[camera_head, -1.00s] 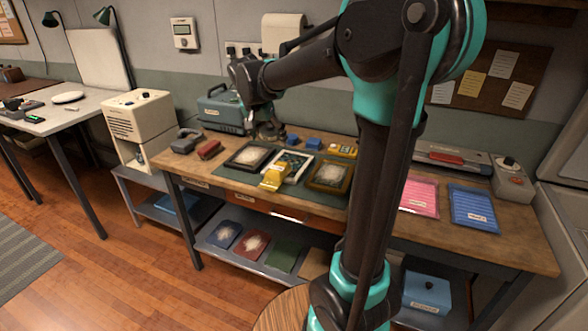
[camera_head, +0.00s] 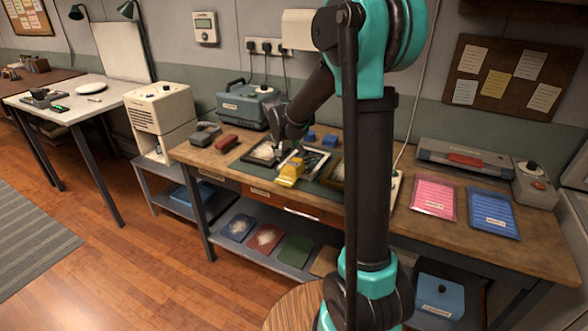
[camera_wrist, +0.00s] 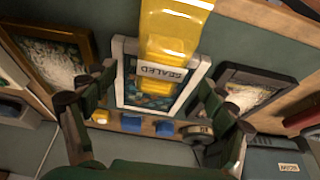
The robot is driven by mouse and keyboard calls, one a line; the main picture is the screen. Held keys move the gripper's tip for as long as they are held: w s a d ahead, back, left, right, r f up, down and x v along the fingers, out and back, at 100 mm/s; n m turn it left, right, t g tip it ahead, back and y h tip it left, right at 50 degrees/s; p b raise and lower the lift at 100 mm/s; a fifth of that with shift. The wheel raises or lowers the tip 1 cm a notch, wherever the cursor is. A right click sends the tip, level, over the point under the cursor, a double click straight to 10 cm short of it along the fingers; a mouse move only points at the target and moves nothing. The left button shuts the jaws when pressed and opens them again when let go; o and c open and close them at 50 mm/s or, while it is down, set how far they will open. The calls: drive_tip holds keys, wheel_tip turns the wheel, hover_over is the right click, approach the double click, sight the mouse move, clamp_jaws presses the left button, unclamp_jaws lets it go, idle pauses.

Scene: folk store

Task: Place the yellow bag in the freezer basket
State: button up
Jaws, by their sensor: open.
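The yellow bag (camera_head: 290,172) lies on the workbench, over the front of a white-framed picture. In the wrist view the bag (camera_wrist: 178,30) is at the top centre, with a white label reading "SEALED". My gripper (camera_wrist: 155,85) is open, with its fingers spread to either side of the white frame and the near end of the bag. In the head view my gripper (camera_head: 292,142) is above the frames just behind the bag, partly hidden by dark links. I cannot make out a freezer basket in these frames.
Framed pictures (camera_head: 262,152) flank the bag on a green mat. Small blue blocks (camera_head: 329,140) lie behind. Pink (camera_head: 433,197) and blue (camera_head: 493,212) packets lie to the right. Wooden floor (camera_head: 120,270) in front is clear.

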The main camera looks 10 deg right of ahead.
sight(293, 163)
drive_tip(key=shift+x, duration=1.4)
drive_tip(key=shift+f, duration=0.25)
drive_tip(key=shift+c, duration=0.2)
drive_tip(key=c, duration=1.4)
drive_tip(key=shift+o, duration=0.2)
drive_tip(key=shift+r, duration=0.1)
